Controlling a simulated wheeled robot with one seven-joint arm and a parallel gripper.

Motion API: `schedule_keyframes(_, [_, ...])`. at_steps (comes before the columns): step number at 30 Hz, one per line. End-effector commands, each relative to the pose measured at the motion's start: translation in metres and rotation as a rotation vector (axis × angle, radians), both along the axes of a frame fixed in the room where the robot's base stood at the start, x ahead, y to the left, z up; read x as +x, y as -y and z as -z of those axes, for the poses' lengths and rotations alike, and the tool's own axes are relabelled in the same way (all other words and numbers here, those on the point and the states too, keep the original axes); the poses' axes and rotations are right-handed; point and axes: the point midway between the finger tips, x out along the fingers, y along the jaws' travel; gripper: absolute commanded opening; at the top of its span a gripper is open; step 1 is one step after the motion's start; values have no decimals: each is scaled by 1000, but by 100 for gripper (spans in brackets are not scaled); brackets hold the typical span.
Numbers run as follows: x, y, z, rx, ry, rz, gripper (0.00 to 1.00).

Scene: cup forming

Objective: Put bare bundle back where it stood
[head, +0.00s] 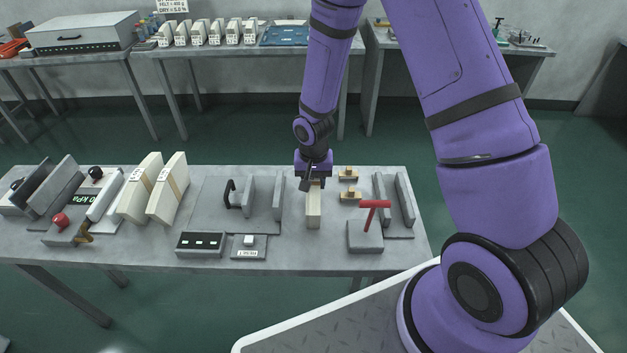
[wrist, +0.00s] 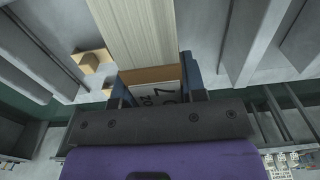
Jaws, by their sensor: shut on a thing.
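My gripper (head: 312,184) is shut on a cream bundle (head: 313,208), gripping it at its top end over the middle of the bench. In the wrist view the bundle (wrist: 136,30) shows pale layered edges running away between the fingers, with a tan strip and a white label with dark digits near the jaws. I cannot tell whether its lower end touches the bench. Two other cream bundles, a left one (head: 135,197) and a right one (head: 162,200), stand upright and slightly apart on the bench's left part, with tan bands and labels.
A grey fixture with upright plates (head: 263,208) stands left of the held bundle. Small wooden blocks (head: 349,195), a red T-handle on a grey block (head: 365,238) and another plate fixture (head: 394,203) stand to the right. A black-topped box (head: 200,245) lies in front.

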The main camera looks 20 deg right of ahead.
Motion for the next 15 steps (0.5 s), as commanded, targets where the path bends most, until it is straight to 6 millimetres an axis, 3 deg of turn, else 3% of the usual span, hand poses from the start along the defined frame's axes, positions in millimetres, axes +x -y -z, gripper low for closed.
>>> schedule_keyframes(2, [0, 0, 2, 0, 0, 0, 0])
schedule_keyframes(3, [0, 0, 3, 0, 0, 0, 40])
schedule_keyframes(6, [0, 0, 2, 0, 0, 0, 63])
schedule_keyframes(15, [0, 0, 1, 0, 0, 0, 64])
